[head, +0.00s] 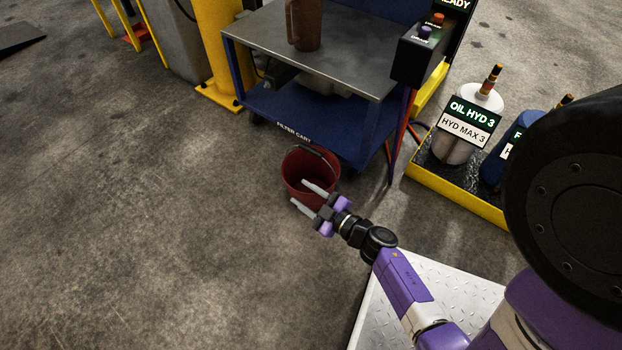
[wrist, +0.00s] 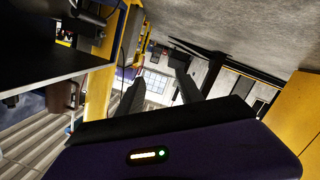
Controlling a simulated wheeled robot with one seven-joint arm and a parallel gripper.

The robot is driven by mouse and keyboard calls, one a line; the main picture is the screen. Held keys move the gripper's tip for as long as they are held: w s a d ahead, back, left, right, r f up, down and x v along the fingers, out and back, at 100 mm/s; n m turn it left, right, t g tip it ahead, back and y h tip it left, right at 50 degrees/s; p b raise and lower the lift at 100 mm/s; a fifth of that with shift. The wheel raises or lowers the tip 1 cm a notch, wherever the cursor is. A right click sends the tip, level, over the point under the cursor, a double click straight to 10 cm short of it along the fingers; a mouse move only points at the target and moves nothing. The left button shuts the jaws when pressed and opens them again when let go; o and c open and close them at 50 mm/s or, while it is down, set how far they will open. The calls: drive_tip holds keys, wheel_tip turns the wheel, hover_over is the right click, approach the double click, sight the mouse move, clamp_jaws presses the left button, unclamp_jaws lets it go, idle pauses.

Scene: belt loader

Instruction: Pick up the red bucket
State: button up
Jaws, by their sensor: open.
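The red bucket (head: 297,172) stands on the concrete floor at the front corner of the blue filter cart, in the middle of the head view. Its dark handle rests along the top rim. My gripper (head: 306,194) is open and empty. In the head view its two grey fingers overlap the front of the bucket; how far apart they are in depth I cannot tell. In the wrist view the fingers (wrist: 158,97) point up and apart with nothing between them, and the bucket does not show there.
The filter cart (head: 262,103) stands directly behind the bucket, with a brown jug (head: 304,25) on its top. A yellow-edged tray (head: 460,197) with a white oil container (head: 463,125) and a blue one is at the right.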

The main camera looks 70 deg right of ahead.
sight(317, 154)
drive_tip(key=d+f, duration=0.1)
drive_tip(key=d, duration=0.5)
drive_tip(key=d+f+g, duration=0.1)
drive_tip(key=d+f, duration=0.1)
drive_tip(key=d, duration=0.3)
drive_tip(key=w+d+f+g, duration=0.1)
drive_tip(key=d, duration=0.5)
drive_tip(key=shift+d+f, duration=0.3)
drive_tip(key=b+x, duration=0.3)
drive_tip(key=x, duration=0.1)
drive_tip(key=shift+w+d+f, duration=0.15)
drive_tip(key=shift+w, duration=0.1)
drive_tip(key=shift+w+d, duration=0.25)
drive_tip(key=shift+w, duration=0.35)
clamp_jaws()
